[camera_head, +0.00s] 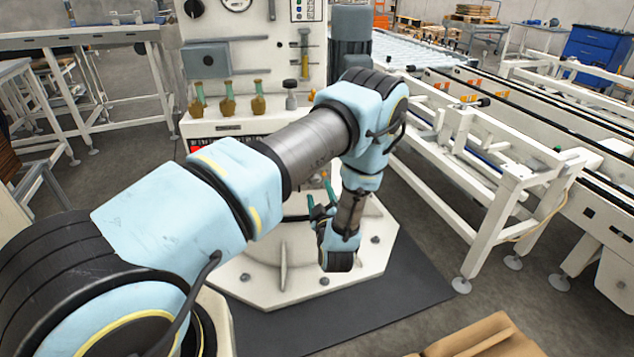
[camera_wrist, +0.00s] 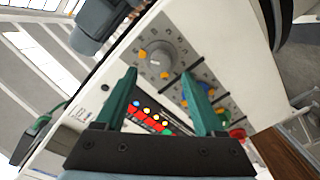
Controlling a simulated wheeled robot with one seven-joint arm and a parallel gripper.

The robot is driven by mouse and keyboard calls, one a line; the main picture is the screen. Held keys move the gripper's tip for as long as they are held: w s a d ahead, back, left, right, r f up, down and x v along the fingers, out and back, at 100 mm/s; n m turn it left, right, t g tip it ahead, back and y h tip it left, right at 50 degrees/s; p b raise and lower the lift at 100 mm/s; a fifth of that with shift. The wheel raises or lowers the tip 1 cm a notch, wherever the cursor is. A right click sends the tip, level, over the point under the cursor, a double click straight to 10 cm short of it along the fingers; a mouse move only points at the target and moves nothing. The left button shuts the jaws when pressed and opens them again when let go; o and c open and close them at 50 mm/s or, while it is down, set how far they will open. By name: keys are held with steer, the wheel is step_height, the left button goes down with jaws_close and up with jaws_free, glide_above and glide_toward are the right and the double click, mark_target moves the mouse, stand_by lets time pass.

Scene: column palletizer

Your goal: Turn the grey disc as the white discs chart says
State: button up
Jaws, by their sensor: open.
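The grey disc (camera_wrist: 157,60) is a round knob on a grey panel, with orange marks around it, in the upper middle of the wrist view. My gripper (camera_wrist: 160,76) is open; its two green fingers point toward the disc, nothing is between them, and the disc lies just beyond the tips. A dark strip (camera_wrist: 150,117) with red, yellow, white and blue dots shows between the fingers; I cannot read a chart of white discs on it. In the head view my gripper (camera_head: 319,199) is in front of the machine's lower face, and my arm hides the disc.
A blue disc (camera_wrist: 206,92), a green one (camera_wrist: 222,115) and a red one (camera_wrist: 237,133) sit along the same panel, partly behind the right finger. The pale machine (camera_head: 245,62) stands on a wide base plate (camera_head: 262,290). A white conveyor frame (camera_head: 500,190) stands to the right.

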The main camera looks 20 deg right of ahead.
steer(key=w, duration=0.3)
steer(key=w+p, duration=0.1)
steer(key=shift+w+d, duration=0.3)
steer(key=shift+w, duration=0.05)
jaws_close()
stand_by(0.4)
